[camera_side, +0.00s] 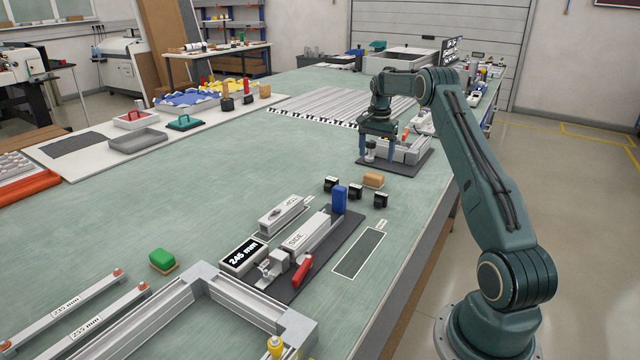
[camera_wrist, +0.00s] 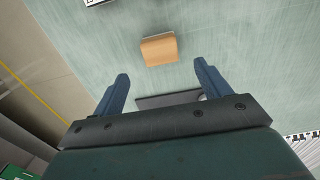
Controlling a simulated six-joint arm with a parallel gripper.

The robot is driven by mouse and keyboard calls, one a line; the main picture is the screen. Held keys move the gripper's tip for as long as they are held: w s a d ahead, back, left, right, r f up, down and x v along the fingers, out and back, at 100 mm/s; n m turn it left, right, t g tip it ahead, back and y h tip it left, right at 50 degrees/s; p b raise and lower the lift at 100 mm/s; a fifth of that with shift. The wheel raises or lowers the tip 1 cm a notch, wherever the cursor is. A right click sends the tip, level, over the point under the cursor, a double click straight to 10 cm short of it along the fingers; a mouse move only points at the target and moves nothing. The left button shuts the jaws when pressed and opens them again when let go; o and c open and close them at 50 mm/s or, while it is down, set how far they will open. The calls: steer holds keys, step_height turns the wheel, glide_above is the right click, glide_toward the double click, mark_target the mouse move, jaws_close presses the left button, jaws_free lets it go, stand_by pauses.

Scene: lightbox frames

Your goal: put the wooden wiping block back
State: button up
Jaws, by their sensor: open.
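The wooden wiping block (camera_side: 373,180) is a small tan block lying on the green bench top, near several small black blocks. In the wrist view the block (camera_wrist: 159,50) lies beyond and between my fingertips, apart from both. My gripper (camera_side: 377,160) is open and empty, pointing down over a dark base plate just behind the block. Both blue fingers of my gripper (camera_wrist: 161,72) show spread apart in the wrist view.
A dark base plate (camera_side: 405,166) with a grey metal fixture lies under my gripper. Small black blocks (camera_side: 356,191) and an upright blue block (camera_side: 339,200) stand close to the wooden block. A dark labelled rectangle (camera_side: 360,253) lies bare at the front. A green block (camera_side: 163,260) is at left.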

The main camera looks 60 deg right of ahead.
steer(key=shift+r, duration=1.65)
steer(key=w+a+r+n+t, duration=0.15)
steer(key=a+r+n, duration=0.25)
steer(key=a+r, duration=0.85)
steer(key=s+a+r+n+t+h, duration=0.1)
steer(key=s+a+r+n, duration=0.1)
steer(key=a, duration=0.6)
steer(key=s+a+r+n, duration=0.2)
steer(key=a+r+n, duration=0.1)
steer(key=a, duration=0.5)
steer(key=s+a+f+n+t, duration=0.1)
steer(key=s+a+n, duration=0.3)
steer(key=s+a, duration=0.5)
steer(key=s+a+f+n+t+y, duration=0.1)
steer(key=s+a+f+n, duration=0.3)
steer(key=s+a, duration=0.4)
steer(key=s+n+t, duration=0.1)
steer(key=s, duration=0.3)
steer(key=shift+a, duration=0.4)
steer(key=shift+w+f, duration=0.1)
